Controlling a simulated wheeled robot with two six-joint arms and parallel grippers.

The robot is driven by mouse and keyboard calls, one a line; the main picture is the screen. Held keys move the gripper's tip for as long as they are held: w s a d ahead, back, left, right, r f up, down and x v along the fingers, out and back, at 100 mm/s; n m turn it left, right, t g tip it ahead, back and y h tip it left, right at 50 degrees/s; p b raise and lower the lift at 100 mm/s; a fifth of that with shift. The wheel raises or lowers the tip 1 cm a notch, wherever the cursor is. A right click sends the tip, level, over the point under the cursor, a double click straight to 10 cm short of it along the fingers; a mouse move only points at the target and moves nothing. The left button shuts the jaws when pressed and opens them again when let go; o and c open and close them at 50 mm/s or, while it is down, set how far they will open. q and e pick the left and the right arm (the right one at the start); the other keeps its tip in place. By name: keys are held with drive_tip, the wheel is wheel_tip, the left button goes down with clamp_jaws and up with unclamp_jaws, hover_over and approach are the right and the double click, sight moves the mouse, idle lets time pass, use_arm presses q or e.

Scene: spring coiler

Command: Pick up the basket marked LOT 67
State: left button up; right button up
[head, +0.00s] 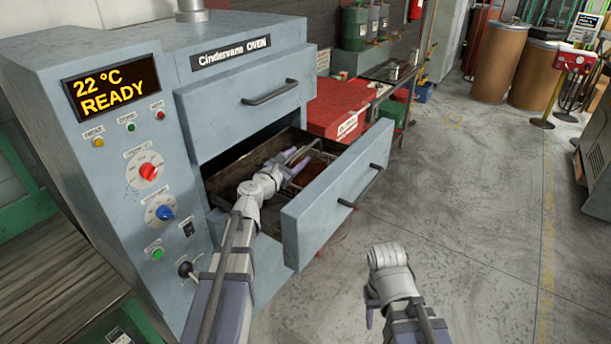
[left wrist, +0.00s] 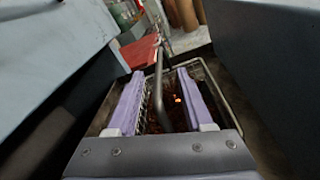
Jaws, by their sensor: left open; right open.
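A wire basket (head: 329,156) sits in the open drawer (head: 345,190) of the blue-grey oven. It also shows in the left wrist view (left wrist: 148,110), with rust-brown contents and a grey bar handle (left wrist: 160,85) rising above it. No LOT 67 mark is readable. My left gripper (head: 296,171) reaches over the drawer at the basket. Its lilac fingers are open, and in the left wrist view the handle passes between them; I cannot tell whether they touch it. My right gripper (head: 372,304) is open and empty, outside the drawer above the floor.
The oven (head: 110,200) panel reads 22 °C READY. A closed upper drawer (head: 255,95) is above the open one. A red cabinet (head: 335,108) stands just behind the drawer. A wooden bench (head: 50,270) is at the left.

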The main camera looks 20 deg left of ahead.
sight(303, 151)
use_arm(q)
drive_tip(key=x, duration=0.4)
drive_tip(key=shift+a, duration=0.1)
drive_tip(key=shift+s, duration=0.1)
drive_tip(key=shift+c, duration=0.4)
clamp_jaws()
drive_tip(key=shift+r, duration=0.1)
idle(0.6)
